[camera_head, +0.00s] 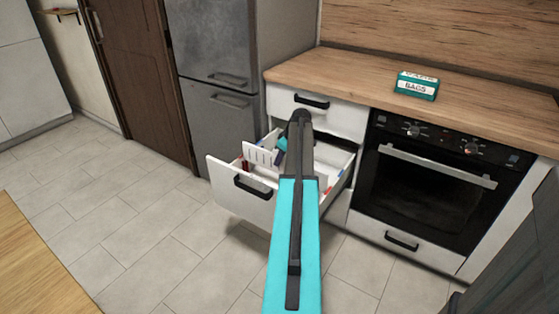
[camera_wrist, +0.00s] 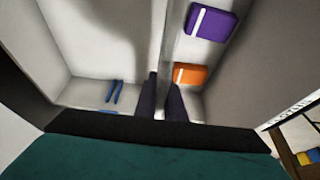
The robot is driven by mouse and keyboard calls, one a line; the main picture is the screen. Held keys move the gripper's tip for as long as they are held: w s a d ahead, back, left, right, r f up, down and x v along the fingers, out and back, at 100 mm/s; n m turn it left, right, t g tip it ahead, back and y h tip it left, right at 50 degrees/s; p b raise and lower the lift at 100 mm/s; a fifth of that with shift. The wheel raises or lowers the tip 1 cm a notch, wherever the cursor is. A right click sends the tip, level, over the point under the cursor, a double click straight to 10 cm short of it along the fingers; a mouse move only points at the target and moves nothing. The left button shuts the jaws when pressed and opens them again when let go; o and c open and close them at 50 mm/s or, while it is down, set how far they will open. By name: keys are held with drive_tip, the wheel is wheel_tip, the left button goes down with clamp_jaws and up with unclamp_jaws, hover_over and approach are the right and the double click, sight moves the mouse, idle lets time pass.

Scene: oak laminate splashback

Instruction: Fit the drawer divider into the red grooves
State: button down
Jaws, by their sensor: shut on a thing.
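The drawer divider (camera_head: 260,156) is a white panel with a row of slots, standing upright at the left part of the open white drawer (camera_head: 225,190). My gripper (camera_head: 279,157) is shut on it, and my arm hides much of the drawer behind it. A red mark (camera_head: 245,164) shows beside the divider's left end, and another red mark (camera_head: 327,190) shows near the drawer's right side. In the wrist view, my dark fingers (camera_wrist: 162,85) reach down into the drawer, close together. Blue grooves (camera_wrist: 115,92) show on the left there. Whether the divider sits in any groove is unclear.
A purple box (camera_wrist: 211,23) and an orange box (camera_wrist: 190,75) lie inside the drawer. A teal box marked BAGS (camera_head: 416,86) stands on the wooden worktop (camera_head: 350,70). The oven (camera_head: 430,180) is right of the drawer, the fridge (camera_head: 215,60) behind left. The floor at left is clear.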

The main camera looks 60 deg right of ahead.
drive_tip(key=shift+f+b, duration=1.6)
drive_tip(key=shift+f, duration=3.5)
idle(1.2)
drive_tip(key=c, duration=1.8)
unclamp_jaws()
drive_tip(key=shift+o, duration=0.2)
drive_tip(key=shift+r, duration=0.1)
drive_tip(key=p+v, duration=0.1)
drive_tip(key=v, duration=1.2)
drive_tip(key=shift+s+r, duration=0.2)
drive_tip(key=shift+r, duration=0.05)
